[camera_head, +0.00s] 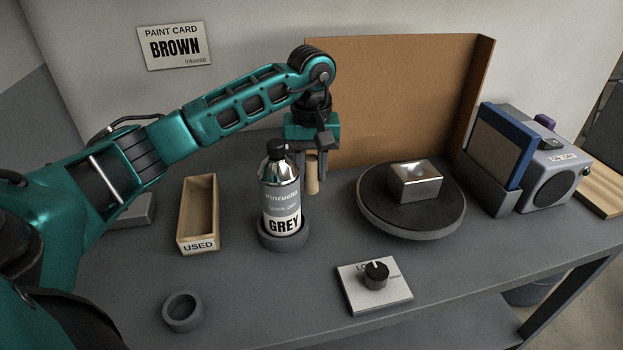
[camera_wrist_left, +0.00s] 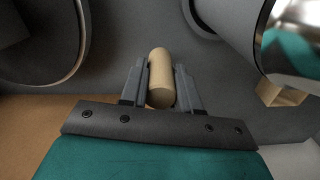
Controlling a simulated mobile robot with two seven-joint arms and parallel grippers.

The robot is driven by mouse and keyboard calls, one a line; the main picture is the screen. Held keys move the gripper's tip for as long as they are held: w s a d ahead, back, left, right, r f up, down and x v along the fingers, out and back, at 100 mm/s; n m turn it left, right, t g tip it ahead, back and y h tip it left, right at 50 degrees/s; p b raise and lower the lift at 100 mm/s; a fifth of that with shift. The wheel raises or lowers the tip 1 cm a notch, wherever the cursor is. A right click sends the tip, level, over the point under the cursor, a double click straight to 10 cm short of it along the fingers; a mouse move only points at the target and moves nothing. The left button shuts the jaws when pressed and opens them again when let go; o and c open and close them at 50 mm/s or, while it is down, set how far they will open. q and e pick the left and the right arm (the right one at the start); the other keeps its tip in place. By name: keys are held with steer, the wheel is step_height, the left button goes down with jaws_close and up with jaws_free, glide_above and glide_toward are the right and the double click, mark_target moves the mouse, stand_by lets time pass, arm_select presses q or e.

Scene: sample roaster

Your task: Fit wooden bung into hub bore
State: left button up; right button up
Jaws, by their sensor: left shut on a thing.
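My left gripper (camera_head: 312,180) is shut on the wooden bung (camera_head: 312,172), a pale cylinder held upright behind the spray can. In the left wrist view the bung (camera_wrist_left: 160,78) sits between the two grey fingers (camera_wrist_left: 160,90). The bung's lower end appears over the grey bench; I cannot tell the gap below it. No hub bore can be made out in either view. A round dark turntable (camera_head: 385,216) stands to the right of the gripper, with a shiny metal block (camera_head: 415,181) on it. My right gripper is not in view.
A grey-labelled spray can (camera_head: 281,197) stands in a ring holder (camera_head: 284,241) just in front of the gripper. A wooden USED tray (camera_head: 197,247), an empty ring (camera_head: 183,312), a knob box (camera_head: 375,288) and a brown backboard (camera_head: 390,95) surround it.

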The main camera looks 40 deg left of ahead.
arm_select(q)
steer(key=shift+f, duration=1.35)
steer(key=shift+f, duration=0.15)
steer(key=o, duration=1)
steer(key=shift+o, duration=0.2)
